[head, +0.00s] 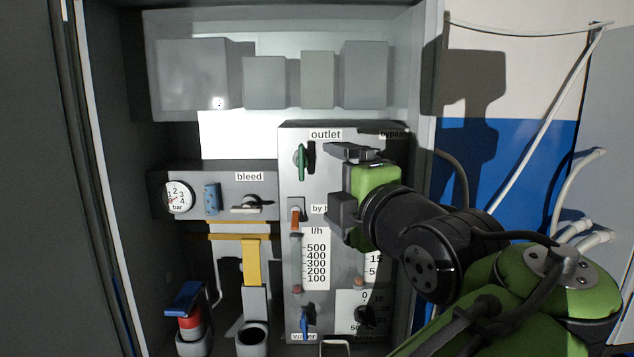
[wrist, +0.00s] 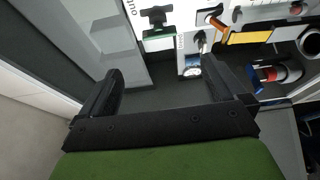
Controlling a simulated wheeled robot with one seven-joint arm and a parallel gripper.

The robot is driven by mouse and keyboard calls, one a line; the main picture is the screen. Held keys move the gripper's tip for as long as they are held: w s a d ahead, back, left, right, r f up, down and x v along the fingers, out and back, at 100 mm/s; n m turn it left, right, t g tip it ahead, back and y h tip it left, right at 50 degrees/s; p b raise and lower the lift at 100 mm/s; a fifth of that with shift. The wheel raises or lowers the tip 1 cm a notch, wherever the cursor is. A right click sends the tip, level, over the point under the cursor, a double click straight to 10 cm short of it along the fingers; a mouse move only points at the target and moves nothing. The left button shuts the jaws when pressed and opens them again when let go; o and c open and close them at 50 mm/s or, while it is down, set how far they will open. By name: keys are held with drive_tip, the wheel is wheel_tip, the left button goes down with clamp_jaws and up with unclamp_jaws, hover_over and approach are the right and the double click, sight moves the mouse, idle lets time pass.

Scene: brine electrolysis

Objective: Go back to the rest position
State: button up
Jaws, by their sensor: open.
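My gripper (head: 345,178) is in front of the upper right of the grey valve panel (head: 322,222) in the head view. My green and black arm reaches in from the lower right. In the wrist view my gripper (wrist: 165,88) shows two black fingers spread wide with nothing between them. The green outlet handle (head: 301,162) stands upright on the panel, left of my gripper. It also shows in the wrist view (wrist: 158,33), apart from the fingers. My gripper partly covers the "bypass" and "by h..." labels.
The cabinet's right side wall (head: 427,130) is close to my arm. A pressure gauge (head: 178,197), a bleed valve (head: 252,203) and a yellow strap (head: 251,262) are left of the panel. A blue and red item (head: 188,313) stands at the lower left. Flow tubes and lower knobs sit below my gripper.

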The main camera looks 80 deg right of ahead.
idle(0.4)
drive_tip(key=w+a+f+m+t+y+b, duration=0.15)
drive_tip(key=w+a+f+y, duration=0.45)
drive_tip(key=w, duration=0.6)
drive_tip(key=w+a+f+m+t+y+b, duration=0.15)
drive_tip(key=w+a+f+y, duration=0.25)
drive_tip(key=w+a+f, duration=0.55)
drive_tip(key=w+a+f+m+g+y+b, duration=0.1)
drive_tip(key=w+a+f+m+g+y, duration=0.2)
drive_tip(key=a+f, duration=0.55)
drive_tip(key=s+a+f+g+y+b, duration=0.1)
drive_tip(key=s+a+f+g, duration=0.1)
drive_tip(key=s+a+f, duration=0.2)
drive_tip(key=s+a+f+m+g, duration=0.1)
drive_tip(key=s+a+f, duration=0.3)
drive_tip(key=f, duration=0.5)
drive_tip(key=shift+a+g+y+b, duration=0.4)
drive_tip(key=shift+a+g, duration=0.25)
drive_tip(key=shift+g, duration=0.25)
